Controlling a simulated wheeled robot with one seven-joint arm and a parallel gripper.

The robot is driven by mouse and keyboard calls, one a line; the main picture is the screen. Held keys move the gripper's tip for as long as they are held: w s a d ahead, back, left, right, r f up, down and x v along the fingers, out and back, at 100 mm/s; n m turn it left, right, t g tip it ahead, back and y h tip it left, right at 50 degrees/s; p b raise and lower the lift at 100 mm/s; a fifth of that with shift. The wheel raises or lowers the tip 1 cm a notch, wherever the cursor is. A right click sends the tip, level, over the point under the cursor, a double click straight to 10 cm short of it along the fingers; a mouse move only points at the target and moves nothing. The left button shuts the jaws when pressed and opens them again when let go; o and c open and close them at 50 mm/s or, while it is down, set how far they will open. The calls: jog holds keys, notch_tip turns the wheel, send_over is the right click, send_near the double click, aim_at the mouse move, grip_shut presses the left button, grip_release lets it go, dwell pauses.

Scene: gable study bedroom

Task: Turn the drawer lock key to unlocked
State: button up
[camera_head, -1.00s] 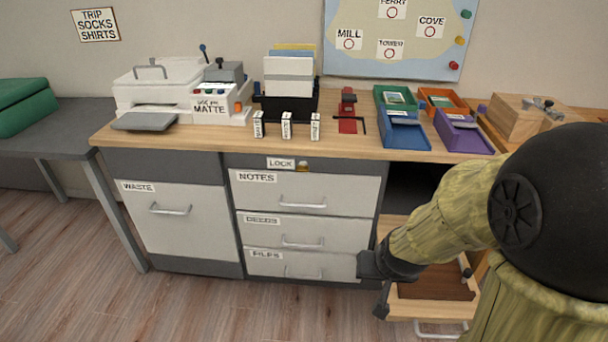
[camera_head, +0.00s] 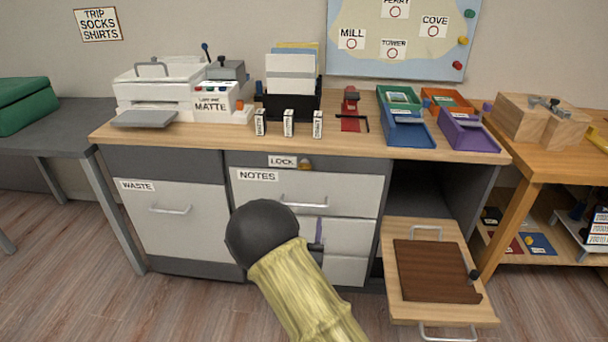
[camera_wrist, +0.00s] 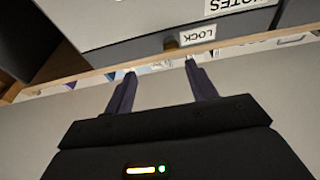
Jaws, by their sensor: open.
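The drawer lock, a small brass-coloured piece (camera_head: 305,164), sits right of the LOCK label (camera_head: 282,161) on the dark strip above the NOTES drawer (camera_head: 265,190). Its key is too small to tell which way it is turned. In the wrist view the LOCK label (camera_wrist: 198,35) appears upside down, with a small brass-coloured spot, the lock (camera_wrist: 172,43), beside it. My gripper (camera_wrist: 160,67) is open and empty, its two dark fingers pointing toward the strip and apart from the lock. In the head view my arm hides most of the gripper.
The wooden desktop (camera_head: 350,146) overhangs the strip. An open wooden drawer (camera_head: 398,306) holding a brown board (camera_head: 437,272) juts out at lower right. The WASTE drawer (camera_head: 170,208) is shut at left. The floor at left is clear.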

jog(key=shift+s+a+r+n+t+y, duration=0.1)
jog(key=shift+s+a+n+t+y, duration=0.2)
jog(key=shift+s+a+t, duration=0.45)
jog(key=shift+w, duration=0.15)
jog(key=b, duration=0.4)
send_near(305, 166)
jog(key=x, duration=0.8)
jog(key=shift+w, duration=0.1)
jog(key=c, duration=1)
